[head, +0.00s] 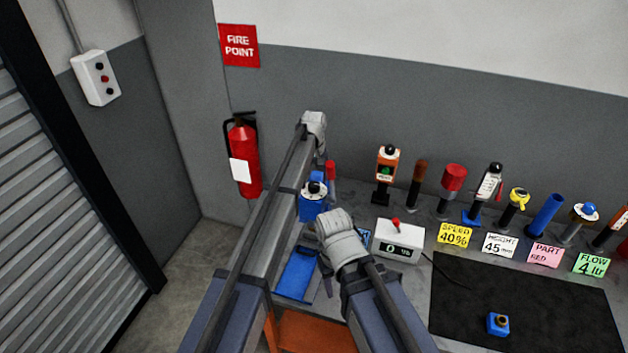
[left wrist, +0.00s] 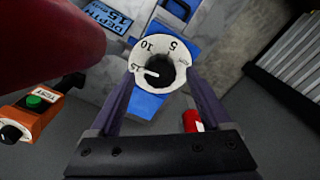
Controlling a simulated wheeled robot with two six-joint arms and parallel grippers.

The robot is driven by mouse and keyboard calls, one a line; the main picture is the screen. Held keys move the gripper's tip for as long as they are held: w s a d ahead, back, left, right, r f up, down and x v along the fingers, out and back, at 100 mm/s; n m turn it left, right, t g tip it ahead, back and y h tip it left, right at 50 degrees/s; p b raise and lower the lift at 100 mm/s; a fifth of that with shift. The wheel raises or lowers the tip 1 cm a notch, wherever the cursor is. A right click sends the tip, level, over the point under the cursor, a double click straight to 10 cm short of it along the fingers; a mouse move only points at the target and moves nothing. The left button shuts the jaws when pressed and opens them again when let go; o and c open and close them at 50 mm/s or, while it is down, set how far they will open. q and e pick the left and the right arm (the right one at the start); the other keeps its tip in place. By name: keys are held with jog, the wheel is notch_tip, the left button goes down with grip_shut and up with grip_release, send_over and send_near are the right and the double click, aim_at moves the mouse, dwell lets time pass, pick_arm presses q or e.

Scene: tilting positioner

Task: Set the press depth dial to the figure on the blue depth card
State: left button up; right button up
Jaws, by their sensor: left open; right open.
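The press depth dial (left wrist: 182,80) is a white disc marked 5, 10 and 15, with a black knob and white pointer. The pointer lies close to the 15 mark. In the head view the dial (head: 314,188) sits on a blue body. The blue depth card (left wrist: 105,17) reads DEPTH and a figure that looks like 15; it is partly hidden in the head view (head: 364,237). My left gripper (left wrist: 160,76) is open, its fingers either side of the dial; in the head view it is mostly hidden. My right gripper (head: 325,273) is low in front of the press, largely hidden by its wrist.
A red-tipped lever (head: 330,169) stands close beside the dial. A white box with a red knob (head: 398,240), an orange test box (head: 387,163) and several tools and cards stand to the right. The black mat (head: 530,300) is mostly clear, with a small blue block (head: 498,324).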

aim_at(314, 185)
pick_arm(q)
notch_tip(314, 185, up, 6)
jog(key=p, duration=0.5)
jog(key=shift+r, duration=0.15)
pick_arm(e)
notch_tip(314, 185, up, 6)
jog(key=shift+r, duration=0.15)
pick_arm(q)
jog(key=shift+s, duration=0.1)
